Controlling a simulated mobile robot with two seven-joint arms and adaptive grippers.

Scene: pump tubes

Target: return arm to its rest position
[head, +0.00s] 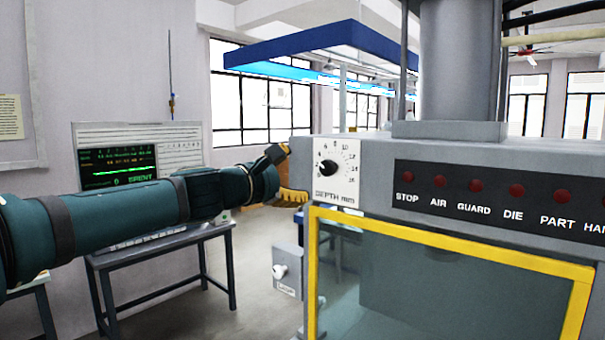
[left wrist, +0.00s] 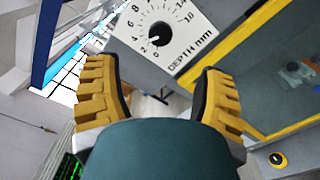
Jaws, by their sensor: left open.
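My left gripper (head: 288,174) is open and empty, just left of the depth dial panel on the grey press. Its yellow fingers stand apart in the left wrist view (left wrist: 156,75). The black depth knob (head: 328,167) sits on a white numbered plate (head: 345,182). The knob also shows in the left wrist view (left wrist: 158,35), ahead of the gap between the fingers and not gripped. Its pointer is at the low end of the scale, near 0. My right gripper is not in view.
The grey press (head: 450,146) with a row of dark red lamps fills the right side. A yellow-framed guard (head: 440,243) is below it. A small grey box with a round knob (head: 286,272) hangs left of the guard. A desk (head: 165,240) with a monitor (head: 117,166) stands behind my left arm.

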